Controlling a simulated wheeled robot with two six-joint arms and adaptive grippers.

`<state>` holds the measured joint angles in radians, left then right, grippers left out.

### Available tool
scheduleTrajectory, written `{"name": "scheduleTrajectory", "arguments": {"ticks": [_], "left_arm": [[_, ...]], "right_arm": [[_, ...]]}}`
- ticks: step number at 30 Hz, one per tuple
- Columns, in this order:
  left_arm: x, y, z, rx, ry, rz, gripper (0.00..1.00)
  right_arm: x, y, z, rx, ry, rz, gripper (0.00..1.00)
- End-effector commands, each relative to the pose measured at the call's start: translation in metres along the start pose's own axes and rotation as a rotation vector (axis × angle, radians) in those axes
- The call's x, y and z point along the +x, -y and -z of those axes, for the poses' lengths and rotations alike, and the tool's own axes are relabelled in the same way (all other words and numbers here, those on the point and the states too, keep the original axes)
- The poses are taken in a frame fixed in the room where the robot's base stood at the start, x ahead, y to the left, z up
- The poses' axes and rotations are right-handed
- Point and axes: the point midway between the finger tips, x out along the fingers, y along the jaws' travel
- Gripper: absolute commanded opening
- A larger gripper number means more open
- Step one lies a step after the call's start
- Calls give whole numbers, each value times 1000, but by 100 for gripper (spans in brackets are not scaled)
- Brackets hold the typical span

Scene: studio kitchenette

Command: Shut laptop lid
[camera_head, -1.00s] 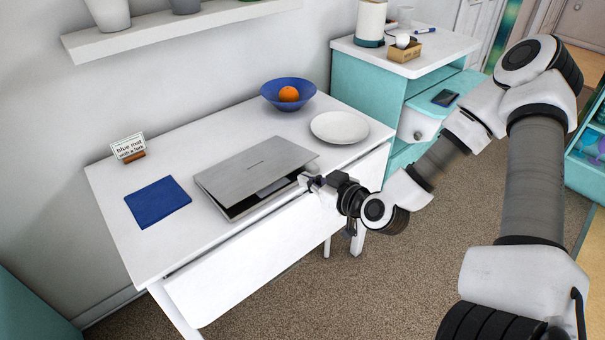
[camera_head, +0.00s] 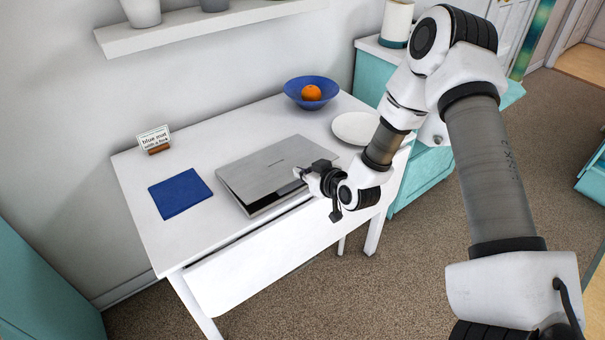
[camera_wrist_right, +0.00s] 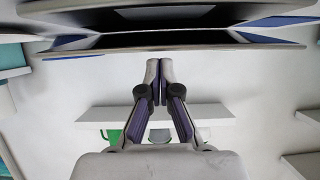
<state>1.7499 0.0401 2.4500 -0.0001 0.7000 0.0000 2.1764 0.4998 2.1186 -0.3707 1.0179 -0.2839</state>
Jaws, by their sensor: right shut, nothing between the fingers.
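The grey laptop (camera_head: 272,168) lies on the white table, its lid lowered almost flat. A narrow dark gap shows between lid and base along the front edge. In the right wrist view the laptop (camera_wrist_right: 150,46) crosses the top edge-on, with the gap still open. My right gripper (camera_head: 299,172) is shut and empty at the front right part of the lid; in the head view it overlaps the lid edge, and I cannot tell whether it touches. Its fingertips (camera_wrist_right: 158,66) meet in the right wrist view, close to the laptop's edge. My left gripper is out of view.
A blue mat (camera_head: 180,194) lies left of the laptop, with a small sign (camera_head: 154,139) behind it. A blue bowl (camera_head: 294,88) with an orange (camera_head: 311,93) and a white plate (camera_head: 352,128) stand at the right. A wall shelf (camera_head: 205,26) hangs above.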

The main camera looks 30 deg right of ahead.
Motion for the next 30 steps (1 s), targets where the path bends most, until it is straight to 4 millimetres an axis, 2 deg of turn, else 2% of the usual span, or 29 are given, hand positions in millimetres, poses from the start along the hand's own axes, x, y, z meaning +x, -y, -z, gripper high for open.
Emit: {"name": "scheduleTrajectory", "arguments": {"ticks": [11,14,18,22,25,30], "left_arm": [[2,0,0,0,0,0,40],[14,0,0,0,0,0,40],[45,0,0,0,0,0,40],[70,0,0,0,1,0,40],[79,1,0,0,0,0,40],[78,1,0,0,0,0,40]], "right_arm": [[1,0,-4,-1,-2,0,0],[4,0,-14,0,-22,0,0],[10,0,-37,-1,-92,0,0],[14,0,-51,0,-166,0,0],[14,0,-54,-1,-204,0,0],[12,0,-52,-1,-219,1,0]]}}
